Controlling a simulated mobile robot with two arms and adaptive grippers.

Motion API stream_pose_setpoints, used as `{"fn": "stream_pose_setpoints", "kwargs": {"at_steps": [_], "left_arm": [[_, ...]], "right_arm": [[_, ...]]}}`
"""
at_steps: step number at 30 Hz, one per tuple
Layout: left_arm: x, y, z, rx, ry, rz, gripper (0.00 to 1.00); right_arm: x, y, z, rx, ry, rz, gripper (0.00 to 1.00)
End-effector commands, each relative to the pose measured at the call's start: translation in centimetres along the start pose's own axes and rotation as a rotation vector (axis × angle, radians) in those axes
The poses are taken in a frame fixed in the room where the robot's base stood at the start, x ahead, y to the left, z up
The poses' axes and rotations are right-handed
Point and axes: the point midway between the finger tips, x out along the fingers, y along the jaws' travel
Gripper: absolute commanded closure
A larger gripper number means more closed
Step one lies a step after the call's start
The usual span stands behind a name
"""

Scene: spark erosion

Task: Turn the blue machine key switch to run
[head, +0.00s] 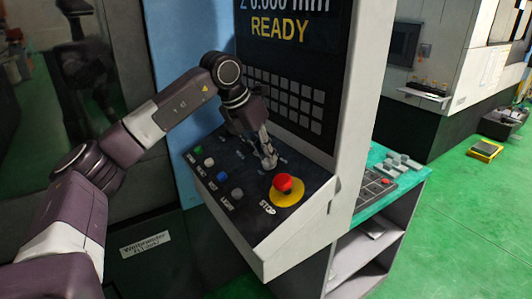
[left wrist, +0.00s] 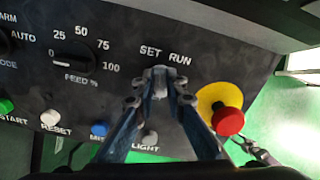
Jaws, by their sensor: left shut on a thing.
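The blue machine's control panel (head: 222,172) slopes below its screen. My left gripper (head: 268,160) reaches down onto the panel, just above the stop button in the picture. In the left wrist view the left fingertips (left wrist: 160,82) are closed together just under the printed words SET and RUN (left wrist: 165,55). A small grey piece (left wrist: 160,71) shows between the tips. The tips cover most of the key switch, so its turned position cannot be read. A grey jointed shape (left wrist: 262,153), apparently my right gripper, is partly in view beyond the panel edge.
A red stop button (head: 286,183) on a yellow disc stands close beside my left fingers. Green (head: 198,149), white (head: 209,162) and blue (head: 222,176) buttons and a feed dial (left wrist: 73,55) lie to the left. A green-topped cart (head: 408,178) stands right of the machine.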

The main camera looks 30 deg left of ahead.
Motion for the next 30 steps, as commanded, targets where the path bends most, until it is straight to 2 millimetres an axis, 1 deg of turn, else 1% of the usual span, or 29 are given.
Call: {"fn": "stream_pose_setpoints", "kwargs": {"at_steps": [18, 24, 30], "left_arm": [[-0.2, -0.3, 0.1, 0.564, -0.004, -0.003, 1.00], [-0.1, -0.4, 0.0, 0.701, -0.004, -0.004, 1.00], [-0.1, -0.5, 0.0, 0.790, -0.005, -0.005, 1.00]], "right_arm": [[-1.3, 0.2, -0.3, -0.001, 0.003, 0.002, 0.60], [-1.5, 0.3, -0.3, -0.001, 0.002, 0.004, 0.60], [-1.6, 0.4, -0.3, -0.002, 0.002, 0.005, 0.60]]}}
